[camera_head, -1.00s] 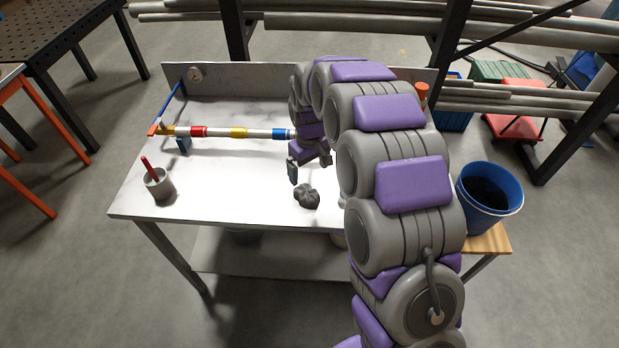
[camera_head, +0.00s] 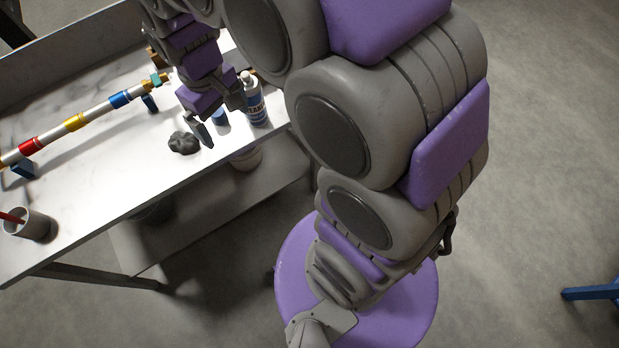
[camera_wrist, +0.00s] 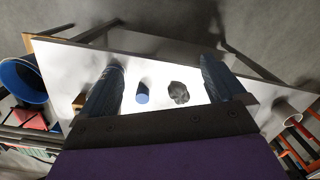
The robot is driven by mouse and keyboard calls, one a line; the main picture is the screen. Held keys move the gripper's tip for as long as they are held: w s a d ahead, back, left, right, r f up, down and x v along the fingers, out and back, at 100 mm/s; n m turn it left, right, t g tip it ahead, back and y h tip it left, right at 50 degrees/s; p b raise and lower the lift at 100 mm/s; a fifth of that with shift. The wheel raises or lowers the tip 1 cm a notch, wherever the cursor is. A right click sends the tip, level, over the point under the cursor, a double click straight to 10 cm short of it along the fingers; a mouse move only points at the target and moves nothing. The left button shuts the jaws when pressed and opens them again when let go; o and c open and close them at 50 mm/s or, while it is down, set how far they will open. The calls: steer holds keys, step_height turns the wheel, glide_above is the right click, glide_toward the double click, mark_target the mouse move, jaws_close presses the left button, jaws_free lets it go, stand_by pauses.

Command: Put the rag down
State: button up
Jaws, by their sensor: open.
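The rag (camera_head: 183,142) is a dark grey crumpled lump lying on the pale tabletop (camera_head: 95,165) near its front edge. My gripper (camera_head: 216,117) is open and empty beside and above it, with one finger close to the rag in the head view. In the wrist view the rag (camera_wrist: 179,93) shows on the table between my two spread fingers (camera_wrist: 161,63), apart from both.
A blue-and-white bottle (camera_head: 256,104) stands right of my gripper, with a small blue cylinder (camera_head: 220,118) near it. A striped pipe (camera_head: 75,122) runs along the table. A grey cup (camera_head: 31,224) stands at left. Table between cup and rag is clear.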

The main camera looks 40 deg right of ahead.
steer(key=s+d+m, duration=0.2)
steer(key=s, duration=0.8)
steer(key=s+d+m, duration=0.2)
steer(key=s+d, duration=0.1)
steer(key=s, duration=0.8)
steer(key=shift+d+r+g, duration=0.2)
steer(key=shift+r+g, duration=0.1)
steer(key=shift+g, duration=0.1)
